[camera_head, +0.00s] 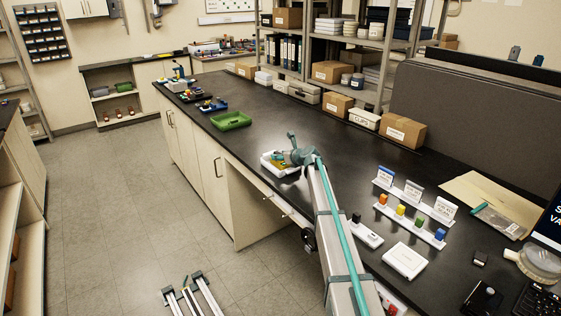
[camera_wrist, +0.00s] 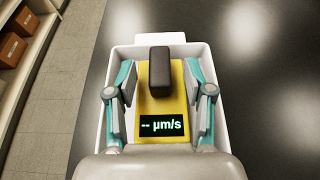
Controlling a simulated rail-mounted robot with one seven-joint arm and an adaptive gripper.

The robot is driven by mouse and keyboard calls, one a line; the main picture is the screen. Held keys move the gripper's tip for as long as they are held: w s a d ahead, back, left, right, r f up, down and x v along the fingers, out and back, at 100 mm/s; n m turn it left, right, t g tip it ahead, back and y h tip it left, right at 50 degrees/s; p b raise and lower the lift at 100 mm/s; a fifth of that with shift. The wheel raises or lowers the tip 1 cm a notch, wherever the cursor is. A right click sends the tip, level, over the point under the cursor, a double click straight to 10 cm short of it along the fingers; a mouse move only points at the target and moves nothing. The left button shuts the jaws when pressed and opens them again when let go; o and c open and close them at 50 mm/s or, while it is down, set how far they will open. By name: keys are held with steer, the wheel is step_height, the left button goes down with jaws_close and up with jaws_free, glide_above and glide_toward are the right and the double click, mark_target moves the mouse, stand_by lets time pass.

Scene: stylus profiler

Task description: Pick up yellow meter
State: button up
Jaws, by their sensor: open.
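The yellow meter (camera_wrist: 176,100) lies in a white tray (camera_wrist: 115,55) in the wrist view. It has a dark block on its upper part and a small display (camera_wrist: 162,125) reading "-- µm/s". My gripper (camera_wrist: 161,104) is open, with one teal and grey finger on each side of the meter. I cannot tell whether the fingers touch its sides. In the head view the tray (camera_head: 268,165) is near the bench's front edge, and the meter (camera_head: 279,160) is mostly hidden by my gripper (camera_head: 287,160) and arm.
A green tray (camera_head: 231,120) stands farther along the black bench. Cardboard boxes (camera_head: 402,130) line the back. A white rack with coloured blocks (camera_head: 411,219), a white box (camera_head: 405,260) and a white device with a black knob (camera_head: 362,232) are to the right. Bench between is clear.

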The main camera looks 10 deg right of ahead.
jaws_close()
steer(key=shift+r, duration=0.1)
stand_by(0.4)
steer(key=shift+r+b, duration=0.45)
steer(key=shift+r, duration=0.2)
steer(key=s+d+r+b, duration=0.3)
steer(key=s+r+b, duration=0.1)
steer(key=s+r, duration=0.7)
steer(key=s, duration=0.2)
steer(key=shift+s+r, duration=0.3)
